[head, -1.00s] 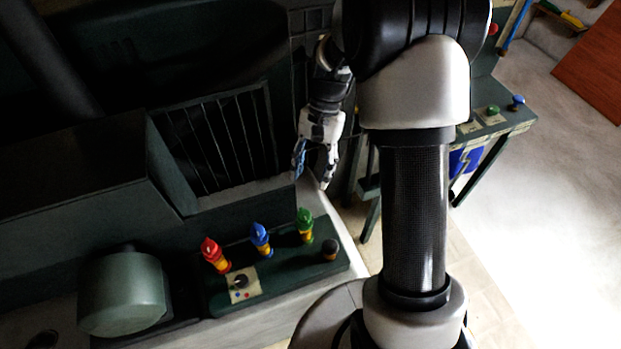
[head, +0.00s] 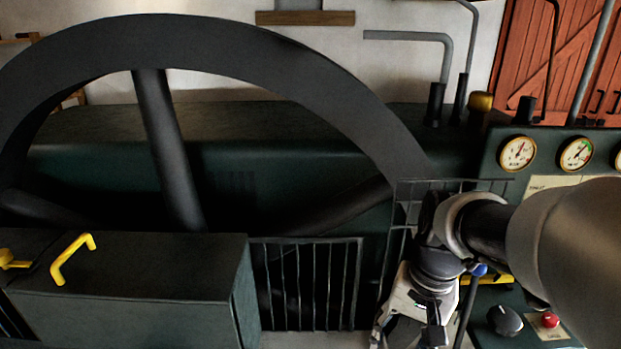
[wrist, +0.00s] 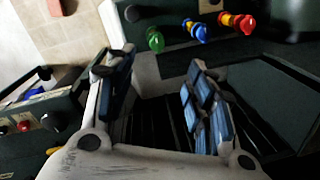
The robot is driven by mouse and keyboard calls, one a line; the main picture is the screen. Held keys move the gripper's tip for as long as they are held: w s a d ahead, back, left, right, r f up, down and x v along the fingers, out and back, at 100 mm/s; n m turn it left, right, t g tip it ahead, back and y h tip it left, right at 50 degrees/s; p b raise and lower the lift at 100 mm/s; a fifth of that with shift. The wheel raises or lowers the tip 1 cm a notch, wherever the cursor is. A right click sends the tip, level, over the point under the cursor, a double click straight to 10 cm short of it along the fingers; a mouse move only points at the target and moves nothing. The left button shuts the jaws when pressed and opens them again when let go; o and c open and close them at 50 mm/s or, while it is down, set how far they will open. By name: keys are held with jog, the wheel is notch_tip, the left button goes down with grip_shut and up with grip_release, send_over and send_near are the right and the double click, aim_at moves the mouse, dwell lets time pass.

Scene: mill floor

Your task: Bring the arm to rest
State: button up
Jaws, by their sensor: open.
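My gripper (wrist: 160,68) is open in the wrist view, its two blue-padded fingers wide apart with nothing between them. In the head view my gripper (head: 408,338) hangs at the bottom edge, right of the barred guard, and its fingertips are partly cut off. My arm comes in from the right edge and covers part of the control panel. In the wrist view the fingers point towards the dark machine and its slotted guard; I cannot tell whether they touch anything.
A large dark flywheel (head: 250,45) stands behind the barred guard (head: 308,280). A green box (head: 120,295) with yellow handles is at the lower left. A panel with gauges (head: 518,152) and a red button (head: 549,320) is at the right. Green, blue and red knobs (wrist: 238,22) show beyond the fingers.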

jog(key=s+a+r+n+t+h, duration=0.1)
jog(key=s+r+n+t, duration=0.3)
jog(key=s, duration=0.8)
jog(key=shift+r+n+t+b, duration=0.2)
jog(key=shift+n+t+b, duration=0.1)
jog(key=shift+n+t, duration=0.15)
jog(key=shift+c, duration=0.5)
